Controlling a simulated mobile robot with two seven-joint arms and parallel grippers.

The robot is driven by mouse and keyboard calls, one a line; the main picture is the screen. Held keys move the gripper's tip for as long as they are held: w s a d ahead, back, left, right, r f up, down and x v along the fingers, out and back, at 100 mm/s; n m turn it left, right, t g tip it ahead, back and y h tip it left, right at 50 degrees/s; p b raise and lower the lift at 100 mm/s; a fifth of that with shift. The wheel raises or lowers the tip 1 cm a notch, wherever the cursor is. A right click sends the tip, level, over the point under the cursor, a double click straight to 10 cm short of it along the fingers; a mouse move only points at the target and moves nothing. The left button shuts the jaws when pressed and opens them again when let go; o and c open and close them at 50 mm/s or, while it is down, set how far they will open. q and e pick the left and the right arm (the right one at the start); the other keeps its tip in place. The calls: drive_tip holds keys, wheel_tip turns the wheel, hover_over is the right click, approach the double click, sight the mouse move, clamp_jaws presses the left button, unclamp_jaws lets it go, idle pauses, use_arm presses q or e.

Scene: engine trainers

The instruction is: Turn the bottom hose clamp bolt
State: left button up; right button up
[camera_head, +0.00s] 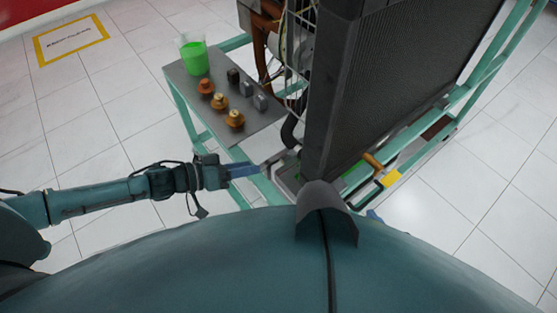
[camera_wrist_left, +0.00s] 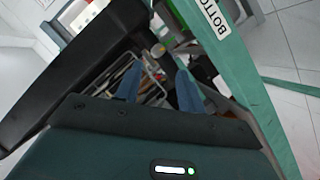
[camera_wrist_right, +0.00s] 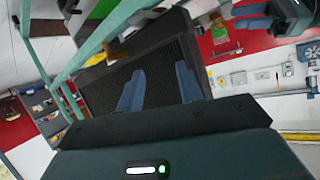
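The black lower hose (camera_head: 291,130) bends beside the bottom corner of the dark radiator (camera_head: 390,80). I cannot make out its clamp or bolt. My left gripper (camera_head: 262,168) reaches in from the left, close to the frame just below that hose. In the left wrist view its two blue fingers (camera_wrist_left: 157,88) are apart with nothing clearly between them. A white label reading "BOTTO…" (camera_wrist_left: 214,17) sits on the green frame bar there. My right gripper (camera_wrist_right: 158,90) shows in the right wrist view, its blue fingers apart and empty, facing the radiator grille (camera_wrist_right: 150,65).
A grey side shelf (camera_head: 185,88) carries a jug of green liquid (camera_head: 194,55), several brass-coloured caps (camera_head: 235,119) and grey parts. Green frame bars (camera_head: 262,185) run close to my left gripper. A yellow-handled item (camera_head: 373,161) lies near the radiator's base.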

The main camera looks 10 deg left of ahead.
sight(282, 162)
use_arm(q)
drive_tip(key=b+x, duration=0.1)
drive_tip(key=x, duration=0.8)
drive_tip(key=shift+d+f, duration=0.1)
drive_tip(key=shift+f, duration=0.05)
drive_tip(key=shift+c, duration=0.3)
clamp_jaws()
